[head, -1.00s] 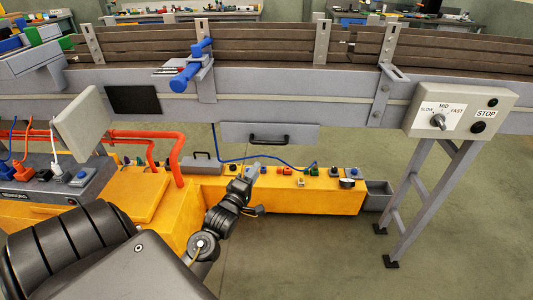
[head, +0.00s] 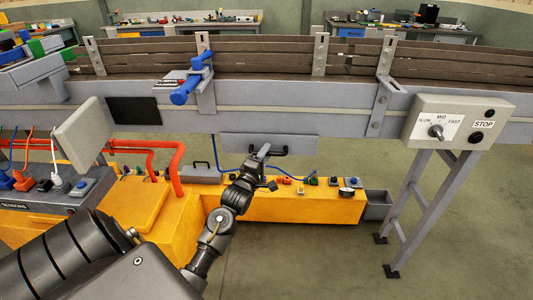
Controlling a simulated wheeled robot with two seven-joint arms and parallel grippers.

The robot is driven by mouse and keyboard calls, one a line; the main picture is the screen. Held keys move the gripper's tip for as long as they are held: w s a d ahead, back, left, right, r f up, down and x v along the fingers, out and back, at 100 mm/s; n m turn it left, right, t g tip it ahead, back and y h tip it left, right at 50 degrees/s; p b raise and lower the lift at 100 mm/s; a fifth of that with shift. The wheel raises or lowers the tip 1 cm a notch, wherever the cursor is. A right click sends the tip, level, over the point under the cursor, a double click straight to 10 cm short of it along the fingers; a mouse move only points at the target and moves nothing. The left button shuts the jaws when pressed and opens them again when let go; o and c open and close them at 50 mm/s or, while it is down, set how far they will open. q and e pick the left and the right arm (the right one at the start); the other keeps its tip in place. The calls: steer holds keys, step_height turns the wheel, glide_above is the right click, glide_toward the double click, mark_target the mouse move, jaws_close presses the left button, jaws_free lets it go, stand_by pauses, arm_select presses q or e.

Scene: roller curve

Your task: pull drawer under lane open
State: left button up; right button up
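The drawer under the lane shows its flat grey front (head: 300,143) below the conveyor's side rail. Its dark bar handle (head: 284,151) is on the lower part of the front. My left gripper (head: 263,150) is at the handle, its fingers overlapping the handle's left and middle part in the head view. Whether the fingers touch or enclose the bar cannot be told. The drawer front looks flush under the lane. My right gripper is out of view.
An orange cabinet (head: 310,207) with buttons and a blue cable stands below the drawer. A control box (head: 458,122) with dial and STOP label is at right on grey legs. Orange pipes (head: 150,145) and a grey panel (head: 82,133) are at left. Floor at right is clear.

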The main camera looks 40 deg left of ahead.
arm_select(q)
steer(key=shift+w+a, duration=0.1)
steer(key=shift+w, duration=0.25)
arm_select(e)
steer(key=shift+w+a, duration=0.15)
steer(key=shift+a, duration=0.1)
arm_select(q)
steer(key=shift+c, duration=0.5)
jaws_close()
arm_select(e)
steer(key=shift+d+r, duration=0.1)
